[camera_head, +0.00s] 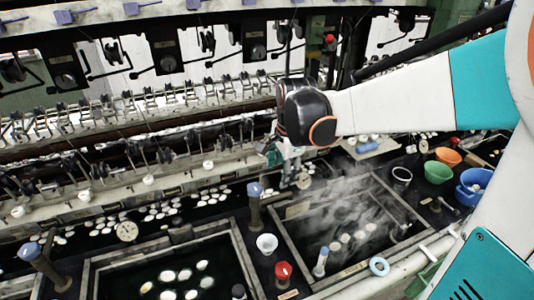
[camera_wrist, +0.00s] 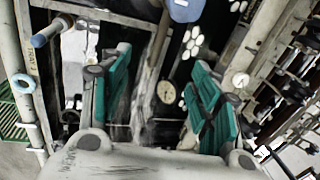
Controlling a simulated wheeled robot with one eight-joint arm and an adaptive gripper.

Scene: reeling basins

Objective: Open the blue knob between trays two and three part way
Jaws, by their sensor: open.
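A blue knob (camera_head: 255,190) tops an upright post between the left front basin (camera_head: 236,240) and the steaming right front basin (camera_head: 283,236). A blue knob, which looks like the same one, shows at the top edge of the wrist view (camera_wrist: 185,9), beyond my fingertips. My gripper (camera_head: 288,176) hangs behind and right of the knob in the head view, apart from it. In the wrist view my gripper (camera_wrist: 160,60) has its teal fingers spread wide with nothing held between them. Another blue knob (camera_head: 30,252) stands at far left.
A red knob (camera_head: 283,270), white funnel (camera_head: 267,243) and blue-topped handle (camera_head: 321,262) stand near the front edge. A blue ring (camera_head: 379,266) lies on the right rim. Green (camera_head: 438,172) and blue bowls (camera_head: 470,192) sit at right. The reeling machinery (camera_head: 130,110) runs behind.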

